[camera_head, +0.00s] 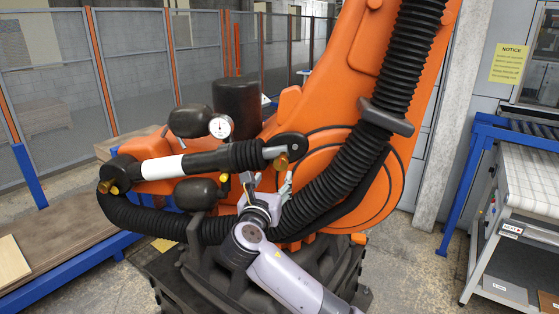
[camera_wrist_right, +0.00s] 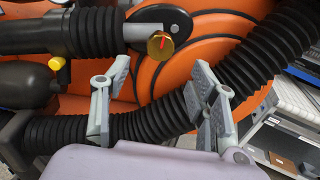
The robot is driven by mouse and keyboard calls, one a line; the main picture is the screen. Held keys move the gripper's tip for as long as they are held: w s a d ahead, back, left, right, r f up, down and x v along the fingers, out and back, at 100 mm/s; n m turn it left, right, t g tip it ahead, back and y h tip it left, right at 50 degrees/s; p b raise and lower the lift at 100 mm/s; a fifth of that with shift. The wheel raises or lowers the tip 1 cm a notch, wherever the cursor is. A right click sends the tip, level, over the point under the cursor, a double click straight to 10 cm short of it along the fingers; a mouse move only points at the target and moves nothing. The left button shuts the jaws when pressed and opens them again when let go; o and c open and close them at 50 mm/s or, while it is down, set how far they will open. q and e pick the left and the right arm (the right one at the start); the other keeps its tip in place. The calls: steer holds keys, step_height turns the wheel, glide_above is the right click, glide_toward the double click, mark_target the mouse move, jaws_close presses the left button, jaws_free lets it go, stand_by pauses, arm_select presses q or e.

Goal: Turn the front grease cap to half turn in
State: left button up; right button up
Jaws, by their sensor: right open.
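A brass grease cap (camera_head: 281,161) sits at the right end of a black cylinder with a white band on the orange robot. In the right wrist view the same brass cap (camera_wrist_right: 160,45) shows a short red mark on its face, tilted. A second brass cap (camera_head: 106,186) is at the cylinder's left end. I cannot tell for sure which one is the front cap. My right gripper (camera_head: 267,184) is open and empty just below the right-hand cap. In the wrist view its fingers (camera_wrist_right: 148,88) are spread wide below the cap, apart from it. My left gripper is not in view.
A thick black corrugated hose (camera_head: 340,185) runs close behind and beside my right gripper. A small yellow knob (camera_wrist_right: 57,63) is left of the cap. A round gauge (camera_head: 221,127) is above the cylinder. A blue-framed conveyor (camera_head: 530,175) stands at the right, wire fencing behind.

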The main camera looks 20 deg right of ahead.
mark_target(280, 166)
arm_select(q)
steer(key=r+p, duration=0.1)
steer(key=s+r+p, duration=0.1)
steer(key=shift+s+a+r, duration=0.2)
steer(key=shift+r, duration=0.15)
arm_select(e)
steer(key=x, duration=0.9)
steer(key=shift+w+d+r, duration=0.1)
steer(key=shift+w+d, duration=0.15)
steer(key=shift+w, duration=0.05)
steer(key=shift+c, duration=0.6)
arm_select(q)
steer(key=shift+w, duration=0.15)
arm_select(e)
steer(key=c, duration=1)
